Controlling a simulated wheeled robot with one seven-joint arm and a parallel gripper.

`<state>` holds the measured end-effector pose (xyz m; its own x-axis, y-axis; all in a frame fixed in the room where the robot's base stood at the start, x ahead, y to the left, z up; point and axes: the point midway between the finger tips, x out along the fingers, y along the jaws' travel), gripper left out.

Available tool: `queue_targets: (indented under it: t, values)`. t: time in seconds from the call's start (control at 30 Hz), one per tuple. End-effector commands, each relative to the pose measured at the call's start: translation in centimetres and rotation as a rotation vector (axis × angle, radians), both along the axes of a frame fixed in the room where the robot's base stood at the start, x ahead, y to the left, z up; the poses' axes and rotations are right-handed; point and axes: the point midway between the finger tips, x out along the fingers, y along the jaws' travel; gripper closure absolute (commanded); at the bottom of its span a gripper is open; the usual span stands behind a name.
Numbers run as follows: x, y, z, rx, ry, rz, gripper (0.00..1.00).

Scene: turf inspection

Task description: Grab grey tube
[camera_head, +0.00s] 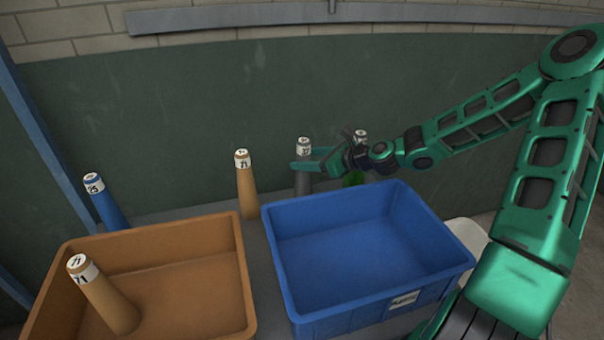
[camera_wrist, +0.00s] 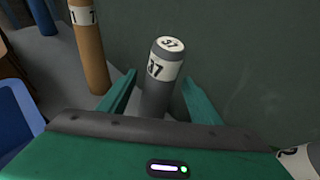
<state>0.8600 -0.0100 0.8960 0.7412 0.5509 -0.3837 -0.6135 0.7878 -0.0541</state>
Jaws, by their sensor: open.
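The grey tube (camera_head: 303,183) stands upright behind the blue bin in the head view, with a white band near its top. In the wrist view the grey tube (camera_wrist: 157,95) carries a label reading 37. My gripper (camera_head: 304,163) is open at the tube's upper part, below the white band. In the wrist view its two green fingers (camera_wrist: 159,78) lie on either side of the tube, with gaps visible. The gripper body hides the tube's lower part there.
A blue bin (camera_head: 284,258) and an orange bin (camera_head: 244,275) stand in front. A tan tube (camera_head: 247,190) stands left of the grey one, a blue tube (camera_head: 105,205) farther left. Another tan tube (camera_head: 108,303) leans in the orange bin. A tube top (camera_head: 361,135) shows behind my gripper.

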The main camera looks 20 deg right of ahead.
Motion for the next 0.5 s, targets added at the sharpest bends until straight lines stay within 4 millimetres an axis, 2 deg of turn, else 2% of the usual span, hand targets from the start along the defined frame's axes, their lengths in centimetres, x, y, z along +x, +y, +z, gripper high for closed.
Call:
queue_targets:
  t: [0.17, 0.43, 0.5]
  values:
    - [1.27, 1.00, -0.64, 0.000, 0.000, 0.001, 0.42]
    - [1.43, 1.06, -0.70, -0.001, -0.001, 0.000, 0.42]
    - [1.42, 1.06, -0.69, -0.001, -0.001, 0.000, 0.59]
